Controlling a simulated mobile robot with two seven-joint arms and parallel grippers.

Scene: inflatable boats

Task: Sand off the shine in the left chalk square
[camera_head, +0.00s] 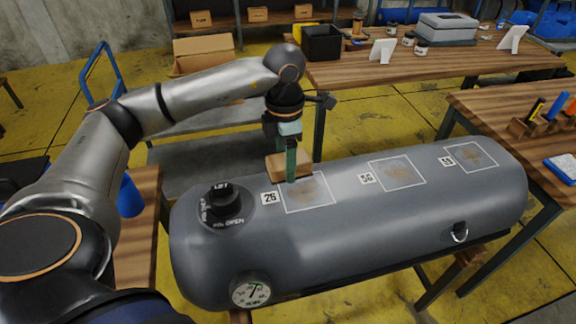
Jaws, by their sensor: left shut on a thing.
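A grey inflatable tube (400,235) lies across the view with several white chalk squares drawn along its top. The left chalk square (322,204) is beside a label reading about 26 (269,198) and holds a brownish, scuffed-looking patch (311,188). My left gripper (291,172) points down at the far left corner of this square. It is shut on a brown block (276,166), which covers part of the square's far edge. I cannot tell whether the block touches the tube. My right gripper is not in view.
A black valve (222,200) stands up left of the left square, and a pressure gauge (250,292) is on the tube's near end. The middle square (404,183) and right square (480,165) are uncovered. Wooden tables (430,66) with boxes and tools stand behind and right.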

